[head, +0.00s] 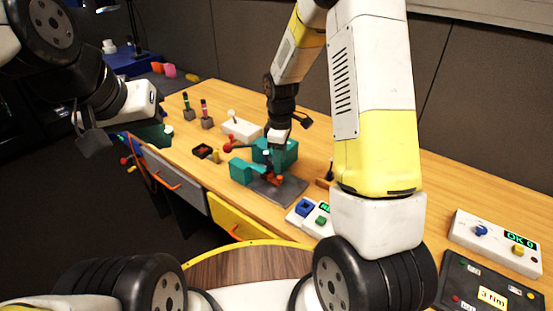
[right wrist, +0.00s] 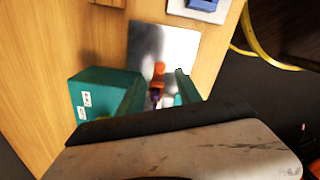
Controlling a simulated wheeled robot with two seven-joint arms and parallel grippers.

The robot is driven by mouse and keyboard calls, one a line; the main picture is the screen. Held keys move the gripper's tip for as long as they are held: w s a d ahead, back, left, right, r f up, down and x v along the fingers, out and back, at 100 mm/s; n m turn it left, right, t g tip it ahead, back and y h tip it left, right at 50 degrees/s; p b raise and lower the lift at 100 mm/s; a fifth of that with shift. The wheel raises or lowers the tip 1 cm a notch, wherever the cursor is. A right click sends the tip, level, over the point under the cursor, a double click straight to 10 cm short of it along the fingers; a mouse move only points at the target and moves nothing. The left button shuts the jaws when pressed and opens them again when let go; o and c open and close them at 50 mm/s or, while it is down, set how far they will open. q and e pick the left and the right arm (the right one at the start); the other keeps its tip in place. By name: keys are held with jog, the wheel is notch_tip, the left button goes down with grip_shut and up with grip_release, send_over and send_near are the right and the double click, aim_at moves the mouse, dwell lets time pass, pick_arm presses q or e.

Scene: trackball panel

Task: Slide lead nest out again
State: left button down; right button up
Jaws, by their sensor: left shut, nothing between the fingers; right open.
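A small orange piece (head: 275,180) stands on a grey plate (head: 291,188) on the workbench. In the right wrist view the orange piece (right wrist: 158,70) has a dark purple part below it, and the shiny plate (right wrist: 178,45) lies beyond. I cannot tell for sure which part is the lead nest. My right gripper (right wrist: 161,75) is open, its teal fingers on either side of the orange piece; contact is not clear. My left gripper (head: 160,133) is shut and empty, off the bench's left end.
A switch box with a blue button (head: 305,207) stands right of the plate. A white joystick box (head: 240,129), a dark tray (head: 203,151) and upright pens are further left. A yellow drawer (head: 232,217) faces me; a round wooden stool top (head: 245,272) is in front.

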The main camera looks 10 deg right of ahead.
aim_at(280, 177)
notch_tip(280, 177, down, 6)
jog(key=shift+r, duration=0.15)
grip_shut()
dwell(1.5)
